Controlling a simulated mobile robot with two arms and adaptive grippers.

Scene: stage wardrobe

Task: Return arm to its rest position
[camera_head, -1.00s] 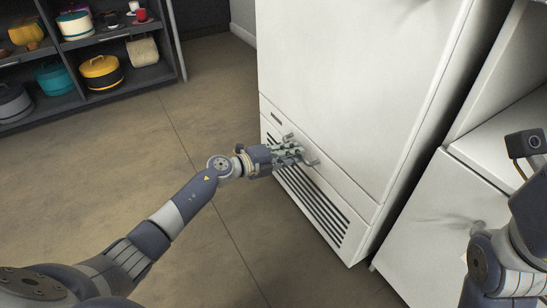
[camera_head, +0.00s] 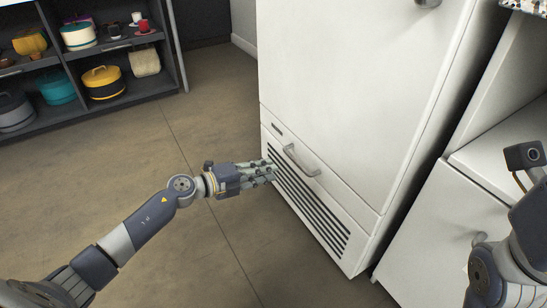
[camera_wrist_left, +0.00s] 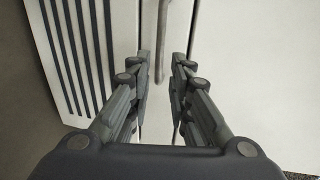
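My left gripper (camera_head: 270,171) is in front of the lower part of a tall white cabinet (camera_head: 345,90), beside its dark slatted vent (camera_head: 310,210). In the left wrist view its two fingers (camera_wrist_left: 163,85) stand apart with a gap and nothing between them. A metal bar handle (camera_head: 300,162) on the cabinet's lower panel lies just beyond the fingertips; it also shows in the left wrist view (camera_wrist_left: 161,40). The gripper appears apart from it. The cabinet's door and lower panel look closed. My right arm shows at the right edge; its gripper is out of the picture.
A dark shelf unit (camera_head: 110,104) at the back left holds a yellow pot (camera_head: 103,83), a teal pot (camera_head: 56,88) and other items. A low white cabinet (camera_head: 440,240) stands at the right. The floor (camera_head: 120,150) at left and centre is clear.

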